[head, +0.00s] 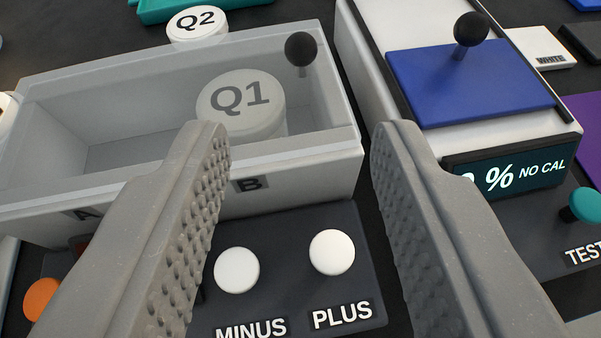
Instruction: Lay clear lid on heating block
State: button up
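The heating block (312,164) is the pale box at left, with labels A and B on its front. A clear, greyish lid (150,115) with a black ball knob (301,48) at its right end appears to lie across the top of the block. I cannot tell whether it is fully seated. A white-capped bottle marked Q1 (240,98) shows through it, at the B end. My gripper (300,140) is open and empty, its fingers apart in front of the block and the knob beyond them.
A panel with white MINUS (237,270) and PLUS (332,252) buttons lies below the block. At right is a meter with a blue, black-knobbed lid (470,85) and a display (515,175). A bottle marked Q2 (196,24) stands behind the block.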

jog(key=shift+v, duration=1.05)
jog(key=shift+r, duration=0.1)
jog(key=w+a+r+n, duration=0.1)
jog(key=w+a+r, duration=0.1)
jog(key=r, duration=1.1)
jog(key=w+a+r, duration=0.1)
jog(key=a+r, duration=0.2)
jog(key=r, duration=1)
jog(key=s+a+r, duration=0.4)
jog(key=r, duration=0.4)
jog(key=s+a+r+t+y, duration=0.1)
jog(key=s+a+r, duration=0.4)
jog(key=r, duration=0.3)
jog(key=s+a+r+n+t, duration=0.1)
jog(key=s+a+r, duration=0.3)
jog(key=r, duration=0.5)
jog(key=shift+s+a+y, duration=0.2)
jog(key=shift+s+y, duration=0.1)
jog(key=shift+s, duration=0.15)
